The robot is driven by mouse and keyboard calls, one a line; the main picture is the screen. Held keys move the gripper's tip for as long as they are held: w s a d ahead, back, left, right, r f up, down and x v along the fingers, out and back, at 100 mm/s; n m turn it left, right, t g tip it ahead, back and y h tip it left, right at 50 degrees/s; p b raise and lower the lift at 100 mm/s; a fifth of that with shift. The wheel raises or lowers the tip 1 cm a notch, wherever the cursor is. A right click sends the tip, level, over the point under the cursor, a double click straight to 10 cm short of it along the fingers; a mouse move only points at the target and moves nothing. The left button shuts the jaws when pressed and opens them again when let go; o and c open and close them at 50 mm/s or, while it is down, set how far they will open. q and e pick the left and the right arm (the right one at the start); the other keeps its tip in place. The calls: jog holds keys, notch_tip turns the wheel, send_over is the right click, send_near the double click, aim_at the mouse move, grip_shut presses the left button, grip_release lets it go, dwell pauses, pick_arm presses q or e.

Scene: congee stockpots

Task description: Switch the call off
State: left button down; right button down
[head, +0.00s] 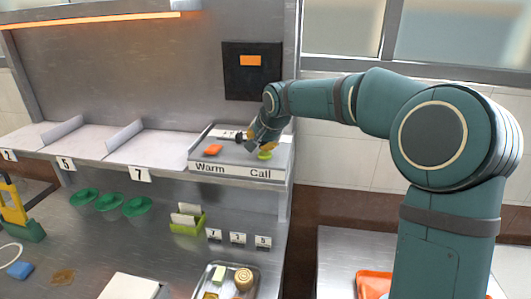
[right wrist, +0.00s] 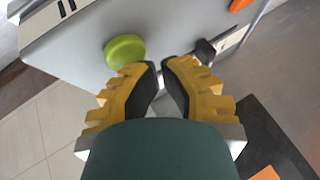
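The control box (head: 195,167) has "Warm" and "Call" labels on its front. A round green button (head: 264,155) sits above "Call". It also shows in the right wrist view (right wrist: 124,50), just beyond and left of my fingertips. My right gripper (head: 258,143) is at the box's right part, close to the green button. In the right wrist view its yellow fingers with black pads (right wrist: 159,64) are close together, with a narrow gap and nothing held. I cannot tell whether they touch the box. My left gripper is out of view.
An orange button (head: 213,149) sits above "Warm". A small black knob (right wrist: 205,49) is right of my fingertips. A black wall panel (head: 252,85) stands behind. Green dishes (head: 110,201), a card holder (head: 187,222) and a tray (head: 213,293) lie on the counter below.

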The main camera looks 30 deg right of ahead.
jog(key=shift+r, duration=0.1)
jog(key=shift+r+p, duration=2.2)
jog(key=shift+r, duration=0.75)
